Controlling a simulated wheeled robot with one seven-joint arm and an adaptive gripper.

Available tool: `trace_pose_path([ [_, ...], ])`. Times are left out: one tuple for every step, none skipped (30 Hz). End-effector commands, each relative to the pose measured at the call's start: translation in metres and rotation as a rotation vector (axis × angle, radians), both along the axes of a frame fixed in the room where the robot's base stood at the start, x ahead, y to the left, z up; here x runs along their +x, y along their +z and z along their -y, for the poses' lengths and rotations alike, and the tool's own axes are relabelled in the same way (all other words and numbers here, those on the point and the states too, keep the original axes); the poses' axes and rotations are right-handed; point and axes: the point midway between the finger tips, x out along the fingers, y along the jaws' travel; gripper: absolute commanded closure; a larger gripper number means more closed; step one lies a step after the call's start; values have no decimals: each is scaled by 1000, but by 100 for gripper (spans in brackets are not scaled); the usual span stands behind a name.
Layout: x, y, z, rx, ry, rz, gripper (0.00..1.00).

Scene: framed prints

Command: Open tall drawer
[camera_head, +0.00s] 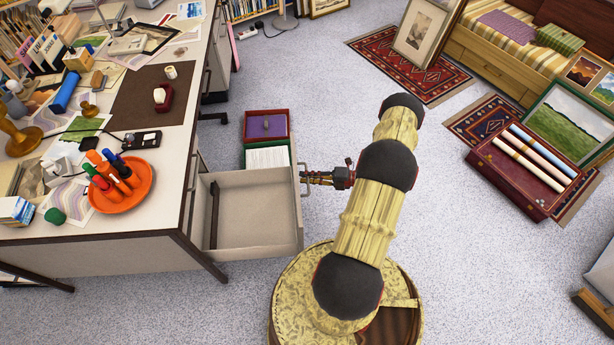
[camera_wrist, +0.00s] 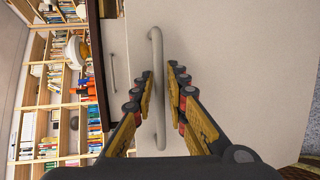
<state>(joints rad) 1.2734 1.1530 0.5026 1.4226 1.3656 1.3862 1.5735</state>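The desk drawer (camera_head: 262,190) stands well out from the desk in the head view, and its inside looks mostly empty. Its pale front fills much of the wrist view (camera_wrist: 240,70). Its bar handle (camera_wrist: 157,50) runs upright in the wrist view, between the two fingers of my gripper (camera_wrist: 160,72). The fingers are drawn in close on both sides of the handle and appear shut on it. In the head view my gripper (camera_head: 312,178) is at the drawer's right-hand front, and the fingertips are small there.
The desk (camera_head: 150,190) is on the left, with an orange tray (camera_head: 122,205) of markers on top. Red and green boxes (camera_head: 267,125) stand on the floor just behind the drawer. A dark red case (camera_head: 520,180) and framed prints lie right.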

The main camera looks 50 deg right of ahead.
Motion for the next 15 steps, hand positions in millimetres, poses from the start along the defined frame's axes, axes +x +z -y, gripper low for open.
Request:
trace_pose_path([
  [0, 0, 0, 0, 0, 0, 84],
  [0, 0, 0, 0, 0, 0, 84],
  [0, 0, 0, 0, 0, 1, 84],
  [0, 0, 0, 0, 0, 1, 84],
  [0, 0, 0, 0, 0, 1, 84],
  [0, 0, 0, 0, 0, 1, 84],
  [0, 0, 0, 0, 0, 1, 84],
  [0, 1, 0, 0, 0, 1, 84],
  [-1, 1, 1, 0, -1, 1, 84],
  [-3, 1, 2, 0, -1, 1, 84],
  [-4, 2, 3, -1, -1, 1, 84],
  [-8, 2, 5, -1, -2, 2, 84],
  [-11, 3, 7, -1, -3, 2, 84],
  [-15, 4, 9, -1, -4, 2, 84],
  [-21, 5, 13, -1, -4, 2, 84],
])
